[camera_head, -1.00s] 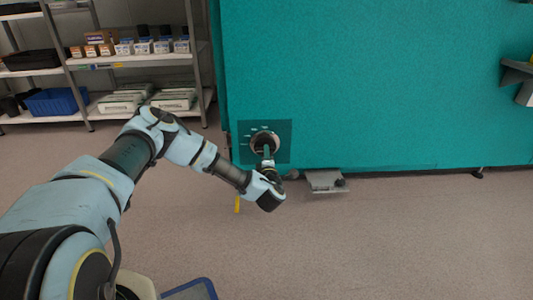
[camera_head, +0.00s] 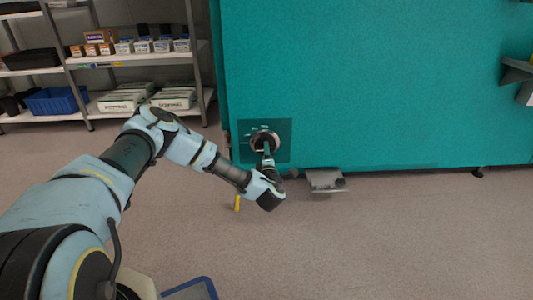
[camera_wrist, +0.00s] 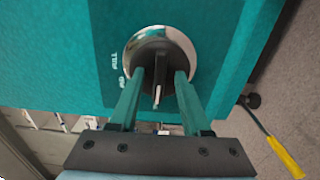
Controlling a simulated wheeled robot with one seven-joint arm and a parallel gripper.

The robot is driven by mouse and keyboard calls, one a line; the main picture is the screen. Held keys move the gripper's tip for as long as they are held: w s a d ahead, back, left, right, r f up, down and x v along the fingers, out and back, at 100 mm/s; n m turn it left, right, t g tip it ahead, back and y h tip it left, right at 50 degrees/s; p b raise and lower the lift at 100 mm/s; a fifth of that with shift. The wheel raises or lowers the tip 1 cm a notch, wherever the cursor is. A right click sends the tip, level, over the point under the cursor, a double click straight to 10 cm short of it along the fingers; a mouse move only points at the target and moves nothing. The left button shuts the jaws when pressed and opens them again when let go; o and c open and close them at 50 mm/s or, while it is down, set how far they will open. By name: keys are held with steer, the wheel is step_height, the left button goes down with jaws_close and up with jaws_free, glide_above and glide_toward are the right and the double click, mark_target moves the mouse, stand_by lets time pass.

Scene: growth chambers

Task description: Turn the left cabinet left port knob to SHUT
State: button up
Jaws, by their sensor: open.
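The left port knob (camera_wrist: 160,45) is a round shiny metal dial with a dark raised grip bar (camera_wrist: 157,92), on a dark teal panel of the teal cabinet. White marks stand beside it in the wrist view; one reads FULL, the others are too small or hidden. In the head view the knob (camera_head: 264,139) is low at the cabinet's left end. My gripper (camera_wrist: 161,76) is open, its two teal fingers reaching to the dial, one on each side of the bar. I cannot tell whether either finger touches the bar.
A grey bracket (camera_head: 326,180) sticks out under the cabinet's lower edge, right of my wrist. A yellow-ended rod (camera_wrist: 285,157) hangs near the cabinet's corner. Shelving (camera_head: 128,60) with boxes stands at the left back. The floor (camera_head: 400,235) in front is clear.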

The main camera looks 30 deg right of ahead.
steer(key=p+v, duration=0.3)
steer(key=v, duration=0.7)
steer(key=shift+s+a+p, duration=0.2)
steer(key=shift+s+p, duration=0.15)
steer(key=shift+p, duration=0.05)
steer(key=shift+r, duration=0.1)
